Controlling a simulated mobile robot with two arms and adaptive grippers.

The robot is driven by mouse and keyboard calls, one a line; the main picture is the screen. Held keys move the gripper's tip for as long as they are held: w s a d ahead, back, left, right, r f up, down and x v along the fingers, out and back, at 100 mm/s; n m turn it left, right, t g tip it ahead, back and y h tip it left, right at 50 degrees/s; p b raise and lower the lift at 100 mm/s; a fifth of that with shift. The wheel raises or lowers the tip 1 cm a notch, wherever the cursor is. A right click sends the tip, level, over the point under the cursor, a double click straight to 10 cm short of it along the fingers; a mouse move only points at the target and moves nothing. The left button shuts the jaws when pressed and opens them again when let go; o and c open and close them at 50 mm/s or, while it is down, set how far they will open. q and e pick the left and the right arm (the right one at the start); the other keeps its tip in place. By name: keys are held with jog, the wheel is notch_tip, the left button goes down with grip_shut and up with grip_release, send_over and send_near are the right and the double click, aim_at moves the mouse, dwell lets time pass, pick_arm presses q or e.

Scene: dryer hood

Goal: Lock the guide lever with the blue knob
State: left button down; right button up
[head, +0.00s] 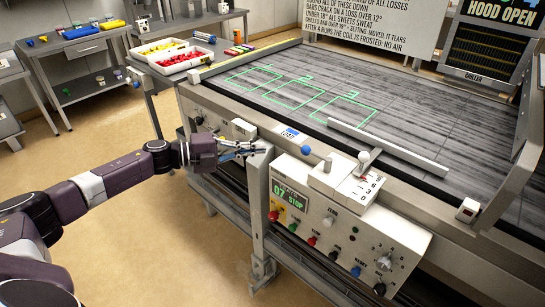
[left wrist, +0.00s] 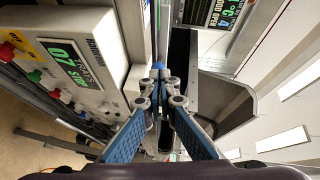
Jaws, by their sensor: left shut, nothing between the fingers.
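The guide lever (head: 363,160) is a short stem with a pale ball on a numbered white plate (head: 358,190), at the near edge of the belt. A long light guide bar (head: 388,147) lies over the belt beside it. A blue knob (head: 306,150) sits on the rail left of the lever. My left gripper (head: 250,150) is shut and empty, left of the knob and apart from it in the head view. In the left wrist view the blue knob (left wrist: 158,66) shows just beyond the shut fingertips (left wrist: 166,84). My right gripper is not in view.
A control box (head: 340,232) with a display, coloured buttons and a dial hangs below the rail. The dark belt (head: 400,115) has green outlined, numbered boxes. A white tray of red pieces (head: 180,62) stands at the back left. Open floor (head: 160,225) lies left of the machine.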

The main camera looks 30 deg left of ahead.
pick_arm(q)
jog(key=a, duration=0.1)
jog(key=s+a, duration=0.1)
jog(key=shift+s+a+r, duration=0.15)
jog(key=shift+a+r, duration=0.15)
jog(key=shift+r, duration=0.05)
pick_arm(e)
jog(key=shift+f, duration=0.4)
pick_arm(q)
jog(key=shift+f, duration=0.1)
